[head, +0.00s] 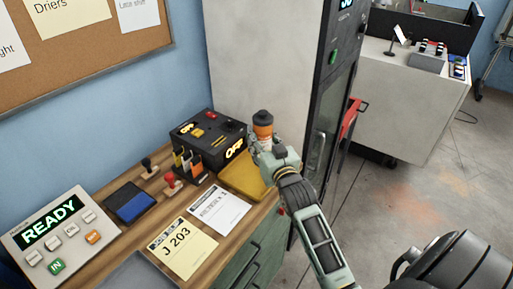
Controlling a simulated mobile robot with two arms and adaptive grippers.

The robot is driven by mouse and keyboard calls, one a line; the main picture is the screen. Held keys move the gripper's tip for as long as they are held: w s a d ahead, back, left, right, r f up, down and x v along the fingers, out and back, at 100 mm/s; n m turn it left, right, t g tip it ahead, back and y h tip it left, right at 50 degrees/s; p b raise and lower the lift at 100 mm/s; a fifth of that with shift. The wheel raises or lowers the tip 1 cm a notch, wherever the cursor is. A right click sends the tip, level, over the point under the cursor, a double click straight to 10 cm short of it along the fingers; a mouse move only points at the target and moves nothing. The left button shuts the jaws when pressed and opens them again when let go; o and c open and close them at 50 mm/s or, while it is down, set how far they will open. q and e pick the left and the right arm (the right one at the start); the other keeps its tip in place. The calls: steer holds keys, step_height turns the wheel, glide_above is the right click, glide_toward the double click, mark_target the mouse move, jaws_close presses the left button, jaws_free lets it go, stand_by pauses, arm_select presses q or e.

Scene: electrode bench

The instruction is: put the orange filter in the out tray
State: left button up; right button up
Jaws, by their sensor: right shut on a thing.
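The orange filter (263,132) is a small upright cylinder with an orange band and a dark cap. My right gripper (265,148) is shut on its lower part and holds it above the back right of the wooden bench. A yellow tray (238,180) lies on the bench just below and left of the gripper, partly hidden by it. A grey tray-like surface (137,272) shows at the bottom edge. I cannot read an out label on either one. My left gripper is not in view.
A black box (208,134) with a lit OFF sign stands behind the yellow tray. Stamps, a blue ink pad (132,205), paper cards (183,248) and a console reading READY (52,236) crowd the bench. A tall grey cabinet (262,60) rises behind the filter.

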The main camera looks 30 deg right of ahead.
steer(key=shift+w+a+f, duration=0.2)
steer(key=shift+w+f, duration=0.05)
steer(key=shift+w, duration=0.2)
steer(key=shift+w+a+f, duration=0.15)
steer(key=shift+w+f, duration=0.05)
steer(key=shift+w, duration=0.25)
steer(key=shift+f, duration=0.25)
step_height(320, 180, down, 3)
steer(key=shift+f+p, duration=0.15)
steer(key=shift+p, duration=0.3)
steer(key=shift+f, duration=0.15)
steer(key=shift+f, duration=0.2)
steer(key=o, duration=1.5)
steer(key=shift+o, duration=0.2)
steer(key=shift+s+a+r, duration=0.1)
steer(key=shift+s, duration=0.05)
